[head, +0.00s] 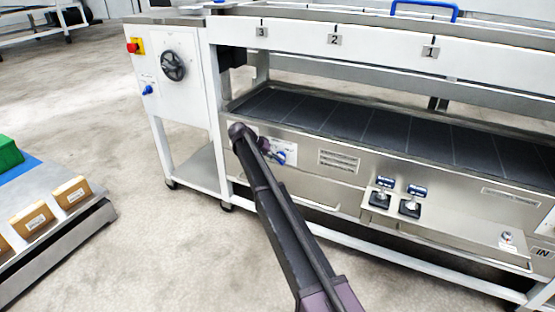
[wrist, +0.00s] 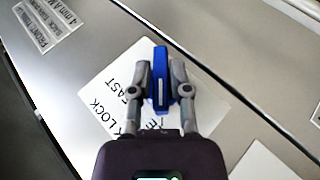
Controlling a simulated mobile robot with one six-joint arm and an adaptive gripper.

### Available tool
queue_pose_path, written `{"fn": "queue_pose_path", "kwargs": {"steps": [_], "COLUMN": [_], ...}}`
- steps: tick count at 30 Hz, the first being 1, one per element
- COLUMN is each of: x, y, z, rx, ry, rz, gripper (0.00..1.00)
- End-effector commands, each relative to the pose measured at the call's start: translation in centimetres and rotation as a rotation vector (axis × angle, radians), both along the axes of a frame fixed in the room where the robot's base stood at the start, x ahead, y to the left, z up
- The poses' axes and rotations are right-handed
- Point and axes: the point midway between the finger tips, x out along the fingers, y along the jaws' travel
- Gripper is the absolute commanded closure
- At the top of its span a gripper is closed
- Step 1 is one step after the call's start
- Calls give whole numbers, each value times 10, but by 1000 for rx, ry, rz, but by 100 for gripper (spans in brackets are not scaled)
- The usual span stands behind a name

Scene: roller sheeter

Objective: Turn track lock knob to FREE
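The track lock knob is a blue bar handle with a white line (wrist: 160,90). It sits on a white label plate (wrist: 100,88) on the steel front of the sheeter, and shows in the head view (head: 282,158). My gripper (wrist: 162,72) has one grey finger on each side of the knob, close against it. In the wrist view the white line runs nearly up and down. A further word, partly hidden by my gripper, ends in E below the knob. My gripper also shows at the panel in the head view (head: 268,151).
A white side cabinet with a handwheel (head: 173,65), a red button (head: 133,47) and another blue knob (head: 148,89) stands to the left. A low trolley (head: 85,215) with boxes is at the far left. Open floor lies between.

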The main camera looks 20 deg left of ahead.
Motion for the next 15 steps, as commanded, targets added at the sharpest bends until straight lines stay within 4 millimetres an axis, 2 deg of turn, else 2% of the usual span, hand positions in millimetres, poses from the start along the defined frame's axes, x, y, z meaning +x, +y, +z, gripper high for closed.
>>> {"fn": "queue_pose_path", "kwargs": {"steps": [1,2,15], "x": [0,0,1], "y": [0,0,1], "z": [0,0,1], "rx": [0,0,6], "ry": [-1,-1,-4], "rz": [1,1,3], "gripper": [52,47,47]}}
